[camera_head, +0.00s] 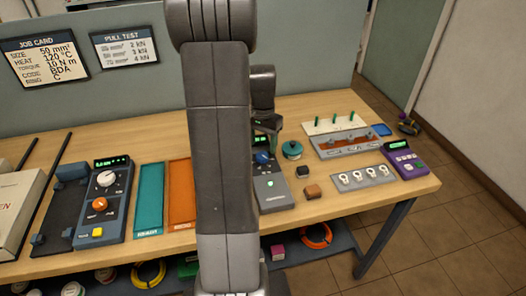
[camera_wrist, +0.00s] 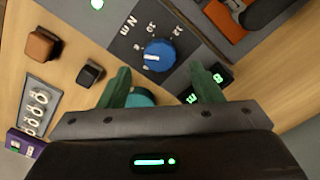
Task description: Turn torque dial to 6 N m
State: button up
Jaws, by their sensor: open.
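The torque dial (camera_wrist: 159,54) is a blue knob with a white mark, set in a dark face with "N m" and numbers around it. The white mark lies towards the left of the knob in the wrist view; I cannot tell which number it meets. In the head view the dial (camera_head: 262,158) sits on a grey unit (camera_head: 272,190), partly behind my arm. My gripper (camera_wrist: 160,80) is open and empty, its two green fingers apart, with the dial showing just beyond their tips. They do not appear to touch it. In the head view my gripper (camera_head: 267,130) is above the unit.
A teal round thing (camera_head: 291,149), a dark block (camera_head: 302,171) and a brown block (camera_head: 312,191) stand right of the unit. An orange tray (camera_head: 181,190) is left. A job card (camera_head: 45,60) reads torque 10 N m.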

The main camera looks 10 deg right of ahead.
aim_at(262, 155)
jog(key=shift+f, duration=2.25)
jog(key=shift+c, duration=0.2)
jog(key=c, duration=1)
